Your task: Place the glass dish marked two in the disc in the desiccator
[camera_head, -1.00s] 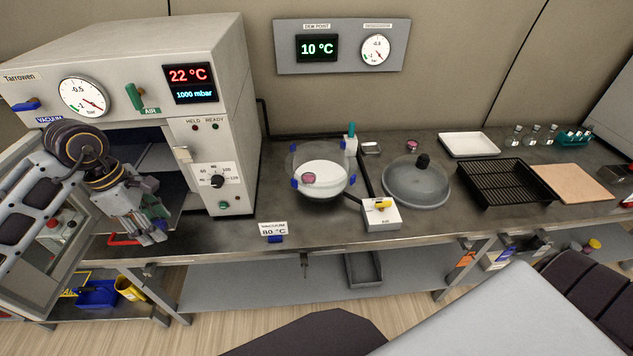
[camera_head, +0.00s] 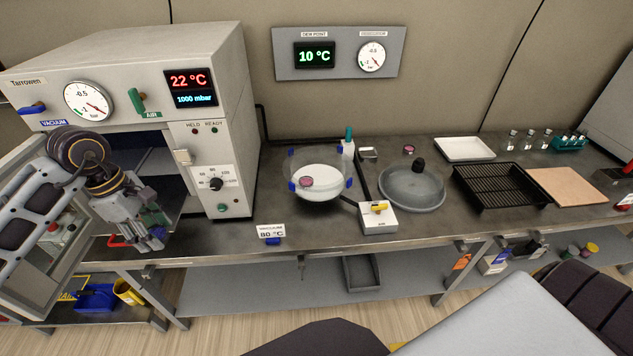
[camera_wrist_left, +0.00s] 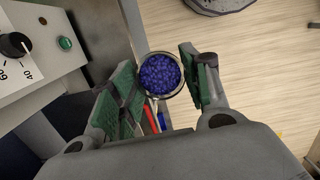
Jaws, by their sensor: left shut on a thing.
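My left gripper (camera_head: 152,238) is in front of the open vacuum oven. In the left wrist view its green-padded fingers are shut on a round glass dish (camera_wrist_left: 161,75) filled with blue granules. The dish is hard to make out in the head view, and no number on it can be read. The desiccator (camera_head: 347,185) stands open on the bench, a glass bowl with blue clips. Its white disc (camera_head: 325,181) carries a small dish with pink contents (camera_head: 306,182). The desiccator lid (camera_head: 412,190) lies on the bench to the right. My right gripper is not in view.
The vacuum oven (camera_head: 225,110) has its door (camera_head: 30,275) open at left. An air valve box (camera_head: 378,218) stands at the desiccator's front right. Another small pink dish (camera_head: 408,149), a white tray (camera_head: 463,149) and a black rack (camera_head: 500,186) are farther right.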

